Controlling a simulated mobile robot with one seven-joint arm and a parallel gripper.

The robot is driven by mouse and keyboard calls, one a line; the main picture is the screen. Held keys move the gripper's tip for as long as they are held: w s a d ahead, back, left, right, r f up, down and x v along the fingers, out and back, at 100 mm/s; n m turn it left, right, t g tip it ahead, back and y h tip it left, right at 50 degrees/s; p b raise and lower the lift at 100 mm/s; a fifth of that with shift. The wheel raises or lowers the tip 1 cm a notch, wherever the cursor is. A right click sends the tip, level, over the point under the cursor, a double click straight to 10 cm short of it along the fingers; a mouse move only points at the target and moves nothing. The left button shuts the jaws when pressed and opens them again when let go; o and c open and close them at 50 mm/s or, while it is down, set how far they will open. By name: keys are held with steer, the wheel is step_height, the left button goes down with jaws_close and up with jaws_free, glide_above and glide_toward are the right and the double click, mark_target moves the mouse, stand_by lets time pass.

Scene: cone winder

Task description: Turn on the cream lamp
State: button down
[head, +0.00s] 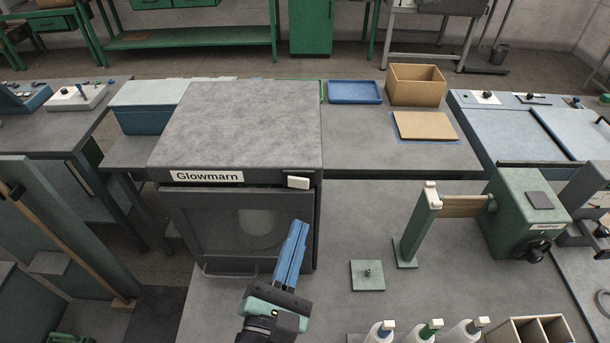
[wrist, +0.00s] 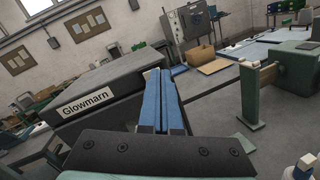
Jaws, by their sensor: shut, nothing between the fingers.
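No thing is plainly recognisable as a cream lamp. A small cream block (head: 298,182) sits at the front right corner of the dark grey Glowmarn cabinet (head: 245,130). In the wrist view the cream block (wrist: 147,73) shows just left of my fingertips. The cabinet's front door has a dark window (head: 258,228) with a dim, pale round shape behind it. My gripper (head: 298,226), with long blue fingers, is shut and empty. It points up toward the block from below in the head view. Contact cannot be told.
A green winder (head: 525,215) with an upright post (head: 421,225) stands right on the grey table. A small green plate with a peg (head: 368,274) lies nearer. Several bottles and a divided box (head: 528,330) line the front edge. Table between cabinet and post is clear.

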steer(key=s+f+n, duration=0.1)
steer(key=n, duration=0.1)
steer(key=s+a+f+n, duration=0.1)
steer(key=s+f+n+y, duration=0.1)
steer(key=f+n, duration=0.1)
steer(key=shift+s+a+n+g+p, duration=0.2)
steer(key=shift+a+n+g+p, duration=0.1)
steer(key=p, duration=0.4)
glide_toward(308, 187)
steer(key=x, duration=0.7)
steer(key=shift+s, duration=0.1)
